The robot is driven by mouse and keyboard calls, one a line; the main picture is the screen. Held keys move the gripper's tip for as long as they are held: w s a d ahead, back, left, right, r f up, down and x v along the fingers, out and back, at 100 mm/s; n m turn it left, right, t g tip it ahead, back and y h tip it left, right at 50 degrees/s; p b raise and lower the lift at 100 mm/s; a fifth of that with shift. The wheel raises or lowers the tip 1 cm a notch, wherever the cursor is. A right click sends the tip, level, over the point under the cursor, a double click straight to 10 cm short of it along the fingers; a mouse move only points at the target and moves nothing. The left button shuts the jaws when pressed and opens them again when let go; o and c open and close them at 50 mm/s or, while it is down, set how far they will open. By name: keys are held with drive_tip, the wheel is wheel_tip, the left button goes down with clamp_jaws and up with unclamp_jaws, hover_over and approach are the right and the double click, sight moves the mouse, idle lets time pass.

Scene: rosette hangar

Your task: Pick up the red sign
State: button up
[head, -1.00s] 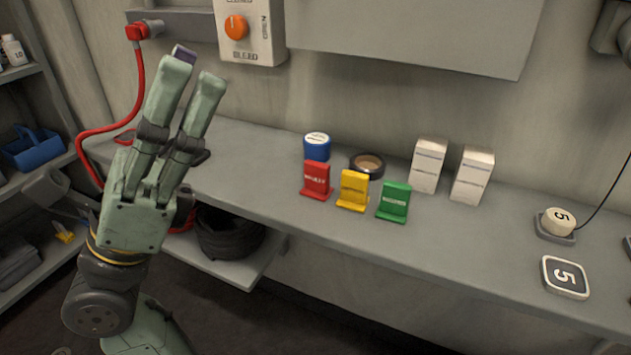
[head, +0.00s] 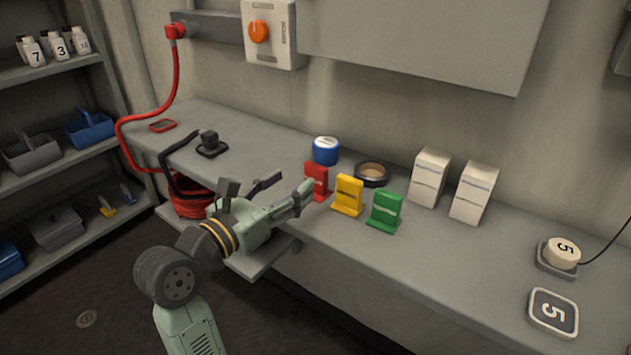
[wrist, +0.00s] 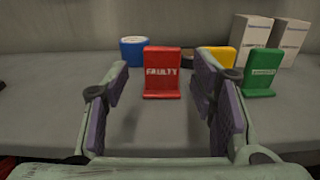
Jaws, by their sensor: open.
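The red sign (head: 317,180) stands upright on the grey bench, left of the yellow sign (head: 348,194) and the green sign (head: 384,210). In the wrist view the red sign (wrist: 162,73) reads "FAULTY" and shows ahead, between my two fingers. My gripper (head: 285,188) is open and empty at the bench's front edge, pointing at the red sign. In the head view a fingertip overlaps the sign's left side; I cannot tell whether it touches. In the wrist view my gripper (wrist: 165,105) shows a clear gap on both sides of the sign.
A blue round container (head: 326,151) and a roll of tape (head: 373,174) lie behind the signs. Two white boxes (head: 430,178) stand to the right. A black device (head: 211,145) and a red hose (head: 130,121) are at the left.

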sight(313, 168)
drive_tip(key=p+x, duration=0.2)
drive_tip(key=x, duration=0.6)
drive_tip(key=shift+d, duration=0.3)
drive_tip(key=shift+c, duration=0.6)
drive_tip(key=c, duration=0.8)
